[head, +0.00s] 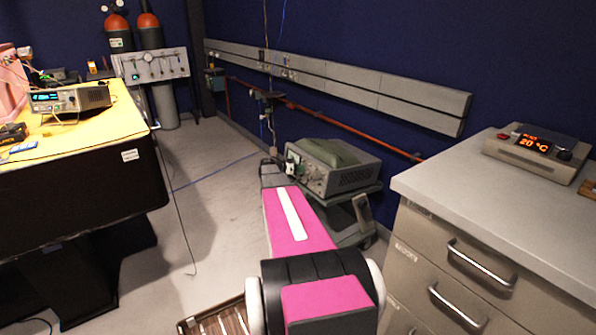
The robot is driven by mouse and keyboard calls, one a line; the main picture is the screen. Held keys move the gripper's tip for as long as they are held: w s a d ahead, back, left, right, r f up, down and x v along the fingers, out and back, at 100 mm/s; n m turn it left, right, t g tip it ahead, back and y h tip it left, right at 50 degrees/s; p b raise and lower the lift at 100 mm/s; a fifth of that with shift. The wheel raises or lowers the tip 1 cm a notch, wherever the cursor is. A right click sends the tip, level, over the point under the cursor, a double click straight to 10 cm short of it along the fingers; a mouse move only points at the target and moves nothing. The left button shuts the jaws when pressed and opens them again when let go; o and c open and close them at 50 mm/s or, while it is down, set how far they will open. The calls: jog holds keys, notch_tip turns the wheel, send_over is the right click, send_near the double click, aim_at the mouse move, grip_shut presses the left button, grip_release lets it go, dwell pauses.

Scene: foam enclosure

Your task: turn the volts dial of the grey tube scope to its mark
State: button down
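The grey tube scope (345,178) stands on a dark cart (353,212) against the wall, its front panel facing left. A green-grey cover or bag (328,152) lies on its top. My arm reaches forward to the scope's front. My gripper (289,165) is small in the head view, close to the left end of the front panel. I cannot tell whether it touches the panel or whether its fingers are open. The volts dial and its mark are too small and partly hidden to make out.
A light-topped drawer cabinet (440,184) stands close on the right, with a lit temperature unit (534,152) on it. A yellow-topped bench (95,120) is at the left. A cable (175,205) hangs beside it. The floor between is mostly clear.

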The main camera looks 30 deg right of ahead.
dwell(0.3)
jog(key=n+g, duration=0.1)
jog(key=n, duration=0.4)
jog(key=shift+w+h, duration=0.15)
jog(key=shift+h, duration=0.15)
jog(key=n+g, duration=0.1)
jog(key=n, duration=0.4)
jog(key=shift+f+h, duration=0.15)
jog(key=shift+h, duration=0.25)
jog(key=shift+a+n, duration=0.1)
jog(key=shift+n, duration=0.3)
jog(key=c, duration=1.3)
grip_release()
jog(key=v, duration=1)
jog(key=shift+a, duration=0.4)
jog(key=shift+w, duration=0.1)
